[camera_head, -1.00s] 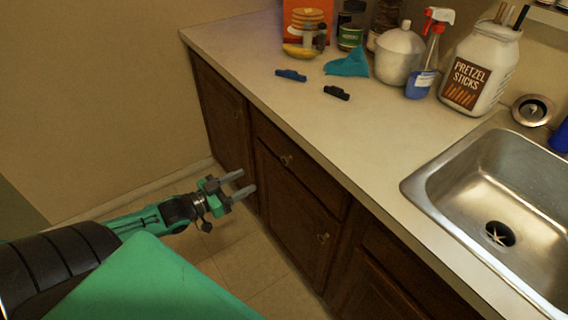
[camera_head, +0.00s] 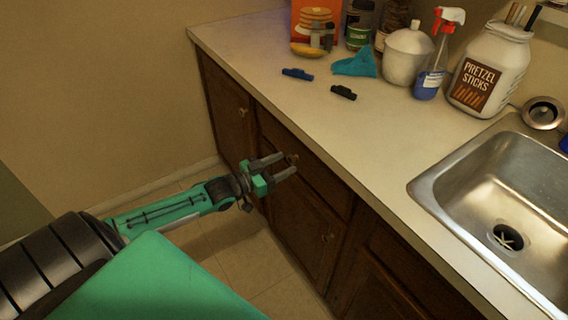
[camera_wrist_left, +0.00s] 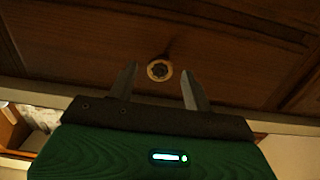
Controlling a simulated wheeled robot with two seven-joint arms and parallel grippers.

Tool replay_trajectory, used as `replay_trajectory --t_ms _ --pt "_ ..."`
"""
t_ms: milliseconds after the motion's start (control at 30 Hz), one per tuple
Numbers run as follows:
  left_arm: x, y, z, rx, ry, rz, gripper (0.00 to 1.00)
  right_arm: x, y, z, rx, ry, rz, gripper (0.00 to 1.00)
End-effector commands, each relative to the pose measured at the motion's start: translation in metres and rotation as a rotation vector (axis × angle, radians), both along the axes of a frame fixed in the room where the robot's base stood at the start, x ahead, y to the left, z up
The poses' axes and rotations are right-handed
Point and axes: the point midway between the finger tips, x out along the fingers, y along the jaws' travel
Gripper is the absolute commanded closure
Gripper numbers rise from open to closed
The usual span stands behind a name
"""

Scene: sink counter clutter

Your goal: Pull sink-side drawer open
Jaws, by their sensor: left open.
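The sink-side drawer (camera_head: 325,184) is a dark brown wooden front below the counter edge, and it is closed. Its small round knob (camera_head: 292,158) shows just past my left fingertips. In the left wrist view the knob (camera_wrist_left: 159,70) lies ahead, centred between the two fingers. My left gripper (camera_head: 287,166) is open and empty, close in front of the drawer front; in the left wrist view it also shows open (camera_wrist_left: 158,84). Whether the fingers reach around the knob I cannot tell. My right gripper is not in view.
Below is a cabinet door with a knob (camera_head: 327,238). The countertop (camera_head: 330,125) holds blue and black clips, a teal cloth (camera_head: 355,64), a spray bottle (camera_head: 432,60), and a pretzel jar (camera_head: 490,75). The steel sink (camera_head: 500,200) is at right. The floor in front is clear.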

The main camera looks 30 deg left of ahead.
Motion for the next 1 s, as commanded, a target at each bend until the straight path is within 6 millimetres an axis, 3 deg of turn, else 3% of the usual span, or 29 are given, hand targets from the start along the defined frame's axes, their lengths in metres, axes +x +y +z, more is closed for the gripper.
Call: replay_trajectory --t_ms 200,500,533,800,1000 --pt "0.0108 -0.0042 0.0 0.001 0.001 0.0 0.49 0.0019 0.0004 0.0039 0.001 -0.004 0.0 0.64" --pt "0.0119 -0.0048 -0.0001 0.001 0.001 0.0 0.49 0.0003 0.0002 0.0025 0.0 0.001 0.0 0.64" --pt "0.0119 -0.0048 -0.0001 0.001 0.001 0.0 0.51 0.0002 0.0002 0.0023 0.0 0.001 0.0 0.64" --pt "0.0118 -0.0048 0.0 0.001 0.001 0.0 1.0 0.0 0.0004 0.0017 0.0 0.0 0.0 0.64" --pt "0.0107 -0.0044 0.0004 0.001 0.001 0.0 1.0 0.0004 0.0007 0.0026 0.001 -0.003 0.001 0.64"
